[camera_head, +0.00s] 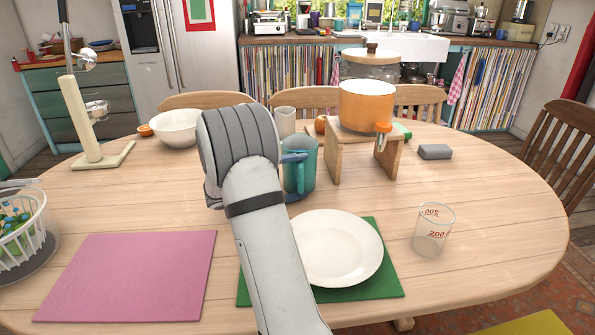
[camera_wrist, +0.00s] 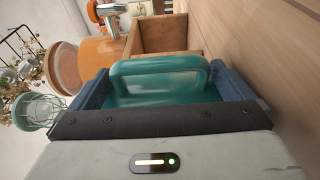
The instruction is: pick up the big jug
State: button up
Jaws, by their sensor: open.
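The big jug (camera_head: 301,178) is teal and stands upright on the wooden table, just right of my arm. In the wrist view the jug (camera_wrist: 160,90) lies between the two blue fingers of my gripper (camera_wrist: 163,88), its handle (camera_wrist: 160,65) facing up in that picture. The fingers are open, one on either side of the jug; I cannot tell whether they touch it. In the head view my gripper (camera_head: 294,157) is mostly hidden behind my wrist, with a blue finger showing at the jug's upper left. My arm covers part of the jug's left side.
A wooden stand (camera_head: 334,165) with an orange pot (camera_head: 366,103) stands close to the jug's right. A pale cup (camera_head: 285,121) is behind it, a white bowl (camera_head: 177,128) behind left. A white plate (camera_head: 345,250) and glass measuring cup (camera_head: 433,232) are nearer. The table's right side is fairly clear.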

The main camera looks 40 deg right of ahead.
jog(key=shift+d, duration=0.1)
jog(key=c, duration=1.6)
jog(key=shift+r, duration=0.1)
jog(key=shift+c, duration=0.4)
